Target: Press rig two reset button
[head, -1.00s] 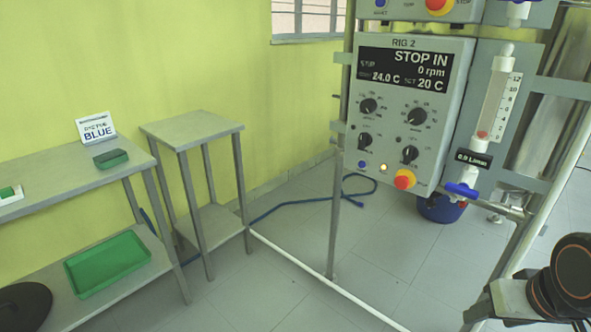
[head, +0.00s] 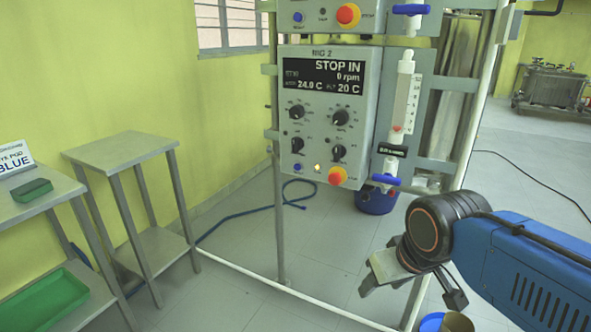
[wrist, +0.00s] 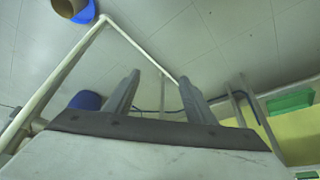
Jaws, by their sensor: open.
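The rig two panel (head: 370,110) is a grey box on the rack in the middle of the head view, its display reading STOP IN and 0 rpm. A small blue button (head: 297,167), likely the reset, is at its lower left; its label is too small to read. An amber light (head: 317,167) and a red-yellow stop knob (head: 337,175) are right of it. My gripper (head: 385,270) is low and right of the panel, well apart from it. In the wrist view my gripper (wrist: 158,80) is open and empty, with floor behind the fingers.
Another panel (head: 325,17) with a blue button and stop knob is directly above. A flowmeter (head: 401,95) and blue valve handle (head: 385,180) are right of the panel. A white floor-level rail (head: 290,292) crosses below. A small table (head: 120,147) stands left.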

